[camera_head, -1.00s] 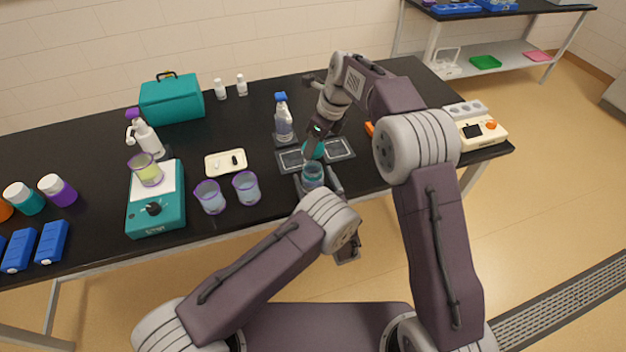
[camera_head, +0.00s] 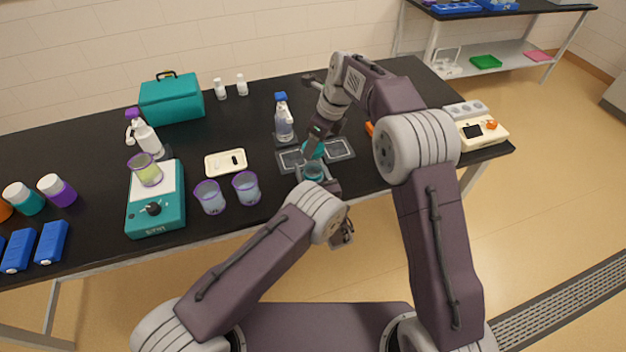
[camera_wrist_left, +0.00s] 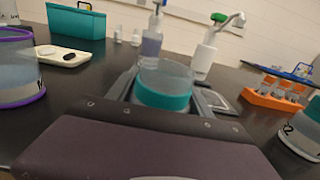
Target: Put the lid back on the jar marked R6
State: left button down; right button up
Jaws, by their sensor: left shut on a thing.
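The jar (camera_head: 313,172) is clear with teal contents and stands open at the table's front, below the right gripper. In the left wrist view the same jar (camera_wrist_left: 164,88) sits upright between the fingers. Its R6 mark is not readable. My left gripper (camera_head: 314,181) is shut on the jar. My right gripper (camera_head: 318,134) comes down from the upper right and appears shut on a round teal lid (camera_head: 312,151). The lid shows just above and behind the jar in the head view, apart from it as far as I can tell. The right fingertips are partly hidden.
A dark mat (camera_head: 341,149) lies behind the jar. Two purple-rimmed beakers (camera_head: 211,197) stand left, near a white tray (camera_head: 226,162). A blue-capped bottle (camera_head: 284,122) stands behind. In the left wrist view an orange rack (camera_wrist_left: 268,97) and another marked jar (camera_wrist_left: 303,130) stand right.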

send_over(314, 163)
jog(key=s, duration=0.3)
jog(key=shift+w+d+f, duration=0.1)
jog(key=shift+w+f, duration=0.05)
jog(key=shift+f, duration=2.3)
jog(key=shift+f, duration=0.1)
jog(key=shift+f, duration=0.8)
jog(key=shift+f, duration=0.6)
jog(key=m+t+h, duration=0.1)
jog(key=m, duration=0.5)
jog(key=shift+m, duration=0.3)
jog(key=o, duration=1.3)
